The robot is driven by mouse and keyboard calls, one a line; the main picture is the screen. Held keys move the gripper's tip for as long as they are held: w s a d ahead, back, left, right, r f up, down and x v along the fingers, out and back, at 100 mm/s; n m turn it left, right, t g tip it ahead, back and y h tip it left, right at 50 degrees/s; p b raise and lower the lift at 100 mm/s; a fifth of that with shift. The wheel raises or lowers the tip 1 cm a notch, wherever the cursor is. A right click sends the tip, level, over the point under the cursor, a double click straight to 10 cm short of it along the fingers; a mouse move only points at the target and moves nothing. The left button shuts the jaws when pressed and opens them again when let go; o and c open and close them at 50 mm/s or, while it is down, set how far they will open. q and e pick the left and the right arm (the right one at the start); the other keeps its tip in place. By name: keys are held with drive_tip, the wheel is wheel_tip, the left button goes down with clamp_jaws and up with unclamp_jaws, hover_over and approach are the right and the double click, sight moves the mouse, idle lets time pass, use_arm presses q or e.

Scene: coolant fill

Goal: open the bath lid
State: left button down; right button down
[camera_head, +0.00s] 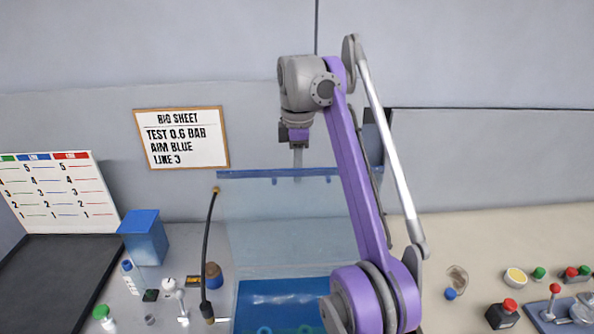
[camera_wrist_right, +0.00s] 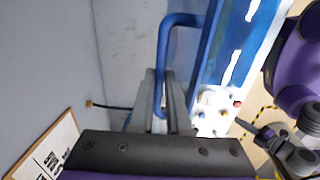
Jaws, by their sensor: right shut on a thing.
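The bath (camera_head: 262,290) is a blue tank at the bottom centre of the head view, with ring shapes inside. Its lid (camera_head: 290,235) is a clear, pale sheet with a blue bar (camera_head: 245,174) along its top edge; it stands raised behind the bath opening. My right gripper (camera_head: 298,160) is at that top bar. In the right wrist view its two fingers (camera_wrist_right: 162,95) are shut on the blue bent-tube handle (camera_wrist_right: 180,20) of the lid. The exact grip point is partly hidden by the fingers. My left gripper is not in view.
A blue box (camera_head: 144,238), a black hose (camera_head: 208,255) and small bottles stand left of the bath. Red and green buttons (camera_head: 509,305) are on the right counter. A sign (camera_head: 182,138) hangs on the back wall. My right arm hides part of the bath.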

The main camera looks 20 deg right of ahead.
drive_tip(key=c, duration=0.9)
unclamp_jaws()
drive_tip(key=shift+s+a, duration=0.1)
